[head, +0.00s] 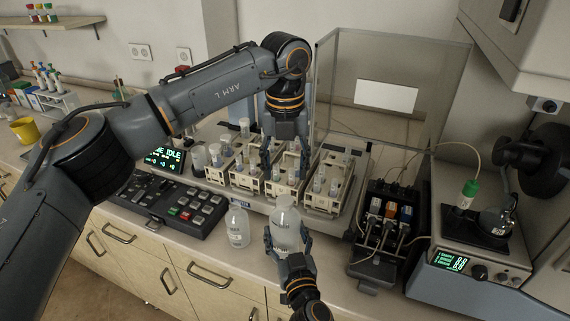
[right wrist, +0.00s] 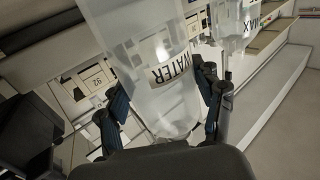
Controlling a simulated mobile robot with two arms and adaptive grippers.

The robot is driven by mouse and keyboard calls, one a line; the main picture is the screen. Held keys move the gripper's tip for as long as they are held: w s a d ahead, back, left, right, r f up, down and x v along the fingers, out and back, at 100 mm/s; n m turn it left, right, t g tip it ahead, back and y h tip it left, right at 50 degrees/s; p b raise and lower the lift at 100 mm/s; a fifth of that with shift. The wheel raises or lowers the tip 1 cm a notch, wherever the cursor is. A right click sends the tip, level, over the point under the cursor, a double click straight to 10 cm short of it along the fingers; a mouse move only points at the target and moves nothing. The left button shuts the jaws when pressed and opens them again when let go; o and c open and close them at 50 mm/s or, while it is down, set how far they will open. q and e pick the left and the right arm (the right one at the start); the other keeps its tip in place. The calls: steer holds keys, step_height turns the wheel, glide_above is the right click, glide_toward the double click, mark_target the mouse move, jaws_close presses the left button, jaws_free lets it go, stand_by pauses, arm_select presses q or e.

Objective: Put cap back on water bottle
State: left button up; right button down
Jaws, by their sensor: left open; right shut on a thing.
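The translucent water bottle (head: 287,230) stands upright in my right gripper (head: 287,240), in front of the sample racks in the head view. In the right wrist view the bottle (right wrist: 165,75) fills the middle, its WATER label upside down. The right fingers (right wrist: 160,105) are shut on its sides. My left gripper (head: 285,158) is open and points down, above and behind the bottle top, in front of the rack tubes. I see nothing clearly held between its fingers. I cannot make out a separate cap, nor tell whether the bottle's top is covered.
A second translucent bottle (head: 238,228) stands just left of the water bottle. Tube racks (head: 245,182) stand behind. A keypad (head: 180,205) lies to the left and a pump unit (head: 385,230) to the right. A clear panel (head: 400,60) rises behind. The counter's front edge is close.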

mark_target(285, 199)
arm_select(q)
step_height(285, 199, down, 8)
steer(key=shift+r, duration=0.15)
stand_by(0.4)
jaws_close()
steer(key=m, duration=0.6)
steer(key=shift+m, duration=0.4)
steer(key=shift+o, duration=0.3)
jaws_free()
